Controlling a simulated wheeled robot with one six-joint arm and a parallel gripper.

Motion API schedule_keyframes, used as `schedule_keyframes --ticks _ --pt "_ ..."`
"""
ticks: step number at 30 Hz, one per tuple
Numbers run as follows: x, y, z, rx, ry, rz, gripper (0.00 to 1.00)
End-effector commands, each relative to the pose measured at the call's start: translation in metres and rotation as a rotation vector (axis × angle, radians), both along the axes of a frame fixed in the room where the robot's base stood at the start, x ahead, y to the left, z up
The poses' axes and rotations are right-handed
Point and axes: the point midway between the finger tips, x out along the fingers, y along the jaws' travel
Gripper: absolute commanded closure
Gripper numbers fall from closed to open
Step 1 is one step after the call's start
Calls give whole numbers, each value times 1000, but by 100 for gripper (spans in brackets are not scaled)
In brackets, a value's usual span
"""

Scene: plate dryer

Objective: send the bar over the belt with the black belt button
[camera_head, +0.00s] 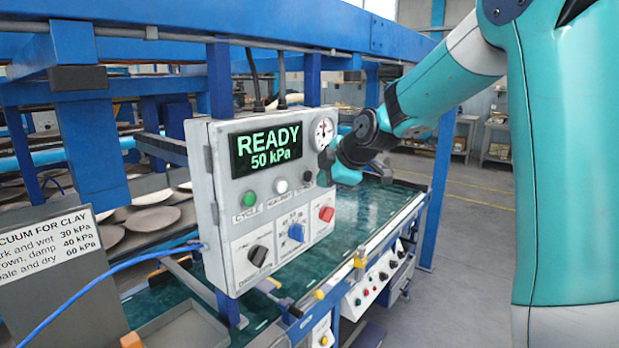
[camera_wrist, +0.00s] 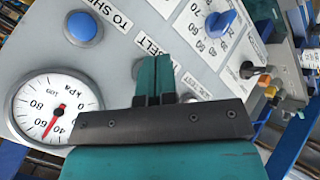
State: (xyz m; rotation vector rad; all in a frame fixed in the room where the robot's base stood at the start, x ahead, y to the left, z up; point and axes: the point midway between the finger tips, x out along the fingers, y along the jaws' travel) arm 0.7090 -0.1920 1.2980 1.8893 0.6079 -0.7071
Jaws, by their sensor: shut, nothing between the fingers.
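The control box (camera_head: 262,225) carries a row of buttons below its lit display (camera_head: 265,149), which reads READY 50 kPa. I cannot make out the bar for certain.
Beside the belt label is a blue button (camera_wrist: 83,28); a pressure gauge (camera_wrist: 54,108) is near too. Green (camera_head: 250,198) and white (camera_head: 281,187) buttons and several knobs share the box. A green belt surface (camera_head: 375,212) runs behind it. Blue frame beams (camera_head: 300,30) cross above.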

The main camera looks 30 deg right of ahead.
Motion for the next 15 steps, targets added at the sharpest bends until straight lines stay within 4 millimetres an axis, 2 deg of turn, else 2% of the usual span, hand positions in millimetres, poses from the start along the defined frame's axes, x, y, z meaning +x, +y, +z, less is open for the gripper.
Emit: schedule_keyframes --ticks 15 --pt "8 3 0 0 0 0 100"
